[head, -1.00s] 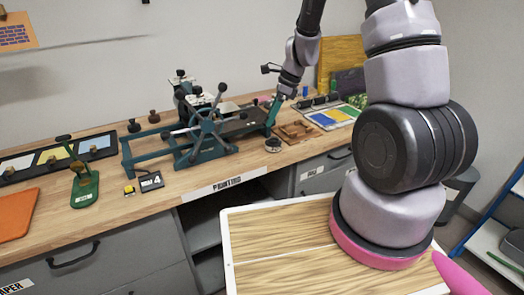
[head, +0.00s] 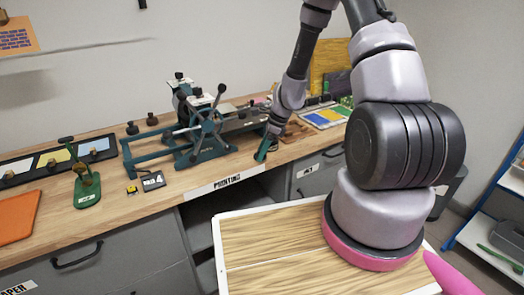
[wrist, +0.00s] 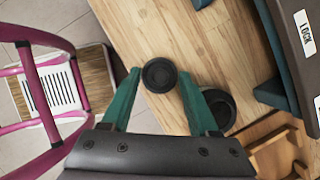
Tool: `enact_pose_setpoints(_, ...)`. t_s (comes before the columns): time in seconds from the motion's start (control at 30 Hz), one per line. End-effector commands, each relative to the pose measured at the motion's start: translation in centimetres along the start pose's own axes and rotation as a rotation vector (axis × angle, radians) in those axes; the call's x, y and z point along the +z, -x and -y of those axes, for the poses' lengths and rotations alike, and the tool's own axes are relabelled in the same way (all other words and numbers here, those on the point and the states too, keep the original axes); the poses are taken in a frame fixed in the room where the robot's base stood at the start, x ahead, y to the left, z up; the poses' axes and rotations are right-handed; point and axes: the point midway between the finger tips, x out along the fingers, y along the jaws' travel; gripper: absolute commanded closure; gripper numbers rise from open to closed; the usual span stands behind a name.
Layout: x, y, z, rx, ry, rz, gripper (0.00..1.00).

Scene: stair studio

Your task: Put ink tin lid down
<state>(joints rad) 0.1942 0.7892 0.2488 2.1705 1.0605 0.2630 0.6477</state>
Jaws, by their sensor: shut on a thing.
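My gripper (head: 263,152) is low over the front edge of the wooden bench, right of the teal press. In the wrist view its teal fingers (wrist: 159,78) are shut on a small round black lid (wrist: 159,75), the ink tin lid. I cannot tell whether the lid touches the bench top. A larger round dark thing (wrist: 218,108), likely the ink tin, stands on the bench, partly hidden behind the right finger. The lid and tin are not clearly visible in the head view.
The teal press (head: 205,125) stands to the left on the bench (head: 115,195). A wooden tray (wrist: 275,150) lies near the tin. The bench edge drops to the floor close beside the lid. A pink-framed thing (wrist: 35,90) stands beyond the edge.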

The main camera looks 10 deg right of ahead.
Motion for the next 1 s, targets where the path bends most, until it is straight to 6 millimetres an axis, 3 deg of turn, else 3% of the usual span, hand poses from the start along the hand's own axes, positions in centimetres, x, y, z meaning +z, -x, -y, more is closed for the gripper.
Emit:
enact_pose_setpoints(0.3,-0.1,-0.2,0.0,0.000,0.000,-0.001,0.92)
enact_pose_setpoints(0.33,-0.1,-0.2,0.0,-0.001,0.000,-0.001,0.35)
enact_pose_setpoints(0.4,-0.1,-0.2,0.0,-0.001,0.001,-0.001,0.09)
enact_pose_setpoints(0.77,0.0,0.0,0.0,-0.001,0.001,-0.001,0.09)
enact_pose_setpoints(1.0,0.1,3.2,0.1,-0.005,0.004,-0.002,0.09)
